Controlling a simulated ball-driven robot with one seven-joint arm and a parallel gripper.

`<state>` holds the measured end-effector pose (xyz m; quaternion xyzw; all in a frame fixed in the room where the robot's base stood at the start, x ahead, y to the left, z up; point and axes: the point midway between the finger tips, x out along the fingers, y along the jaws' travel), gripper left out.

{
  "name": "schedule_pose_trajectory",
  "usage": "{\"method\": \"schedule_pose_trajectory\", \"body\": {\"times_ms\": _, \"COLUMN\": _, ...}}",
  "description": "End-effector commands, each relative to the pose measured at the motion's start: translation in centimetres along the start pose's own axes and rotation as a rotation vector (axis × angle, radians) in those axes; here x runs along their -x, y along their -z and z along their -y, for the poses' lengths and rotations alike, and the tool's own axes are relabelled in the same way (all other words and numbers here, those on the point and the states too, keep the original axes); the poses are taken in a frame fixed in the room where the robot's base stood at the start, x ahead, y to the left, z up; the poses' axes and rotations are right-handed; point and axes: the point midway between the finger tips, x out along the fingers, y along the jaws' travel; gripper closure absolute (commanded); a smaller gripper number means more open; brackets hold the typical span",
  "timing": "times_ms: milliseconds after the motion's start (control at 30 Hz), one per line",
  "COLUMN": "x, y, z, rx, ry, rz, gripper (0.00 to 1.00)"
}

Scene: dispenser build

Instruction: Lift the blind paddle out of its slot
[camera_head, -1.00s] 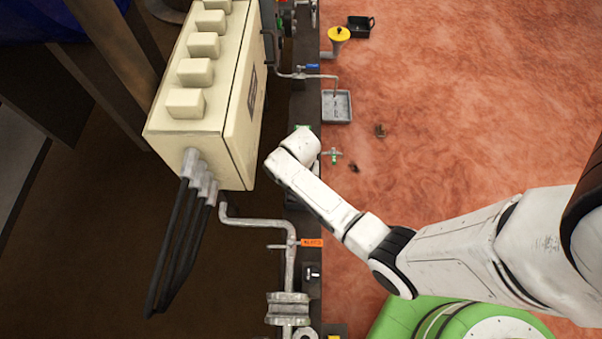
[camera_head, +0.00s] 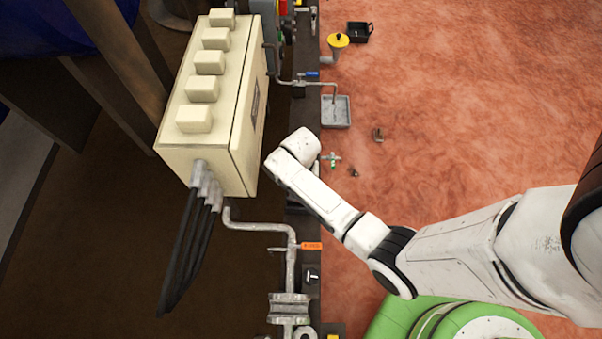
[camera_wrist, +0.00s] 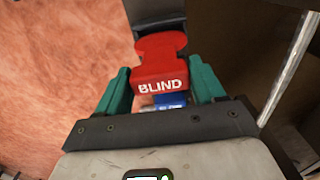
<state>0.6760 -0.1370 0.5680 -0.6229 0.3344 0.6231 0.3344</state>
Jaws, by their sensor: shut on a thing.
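The red blind paddle (camera_wrist: 160,68), lettered BLIND in white, is in the middle of the wrist view. My gripper (camera_wrist: 161,80) has its two green fingers on either side of the paddle and is shut on it. The paddle's far end is next to a dark grey piece (camera_wrist: 155,12) at the top of the wrist view. I cannot tell whether the paddle is still in its slot. In the head view my wrist hides the fingers and the paddle.
A cream cabinet (camera_head: 230,130) with several square blocks stands just left of my wrist. A grey pipe with an orange tag (camera_head: 312,245) runs below it. A grey tray (camera_head: 336,111) and a yellow funnel (camera_head: 338,41) are above. The reddish floor at right is mostly clear.

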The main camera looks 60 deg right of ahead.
Motion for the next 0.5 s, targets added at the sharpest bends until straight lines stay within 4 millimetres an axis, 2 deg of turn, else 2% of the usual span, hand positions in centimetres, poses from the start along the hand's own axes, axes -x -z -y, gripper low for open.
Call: {"method": "schedule_pose_trajectory", "body": {"times_ms": 500, "x": 2.6, "y": 0.1, "z": 0.1, "rx": 0.000, "ry": 0.001, "rz": -0.001, "gripper": 0.80}}
